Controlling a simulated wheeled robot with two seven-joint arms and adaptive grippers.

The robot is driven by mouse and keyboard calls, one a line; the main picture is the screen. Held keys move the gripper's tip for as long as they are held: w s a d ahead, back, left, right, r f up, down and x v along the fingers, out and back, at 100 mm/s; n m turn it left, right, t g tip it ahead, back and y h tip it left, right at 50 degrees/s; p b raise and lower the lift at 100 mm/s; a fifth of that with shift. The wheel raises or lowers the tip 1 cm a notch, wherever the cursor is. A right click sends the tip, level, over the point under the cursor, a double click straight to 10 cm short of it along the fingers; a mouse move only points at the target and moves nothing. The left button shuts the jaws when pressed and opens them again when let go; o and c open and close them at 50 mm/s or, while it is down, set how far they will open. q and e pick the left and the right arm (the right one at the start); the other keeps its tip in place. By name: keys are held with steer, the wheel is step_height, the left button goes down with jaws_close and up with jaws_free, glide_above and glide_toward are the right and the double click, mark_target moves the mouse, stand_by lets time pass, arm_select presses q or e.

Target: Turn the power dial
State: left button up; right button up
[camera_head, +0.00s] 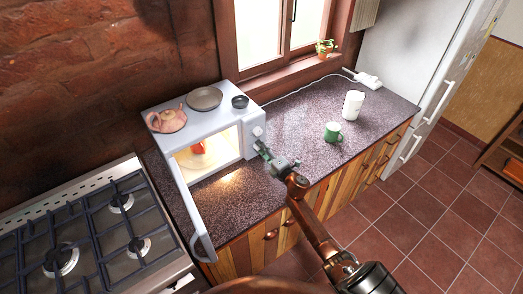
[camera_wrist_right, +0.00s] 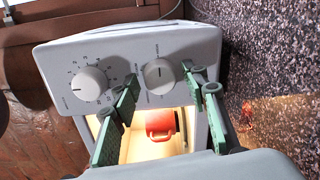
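The white microwave (camera_head: 215,120) stands on the counter with its door (camera_head: 203,246) open and its inside lit. In the right wrist view its panel (camera_wrist_right: 122,62) carries two round dials: one with a numbered scale (camera_wrist_right: 88,83), and another (camera_wrist_right: 159,76) with a pointer line roughly upright. I cannot read which is labelled power. My right gripper (camera_head: 263,150) is open at the panel. In the wrist view its green fingertips (camera_wrist_right: 159,78) lie on either side of the second dial; contact cannot be told. My left gripper is not in view.
A red mug (camera_wrist_right: 160,124) is inside the microwave. A teapot (camera_head: 168,119), a plate (camera_head: 205,98) and a dark bowl (camera_head: 240,102) sit on top. A green mug (camera_head: 333,132) and white canister (camera_head: 352,105) stand on the counter (camera_head: 300,115). A gas stove (camera_head: 90,225) is left.

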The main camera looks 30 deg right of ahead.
steer(key=shift+o, duration=0.2)
steer(key=s, duration=1.2)
steer(key=shift+d+r, duration=0.3)
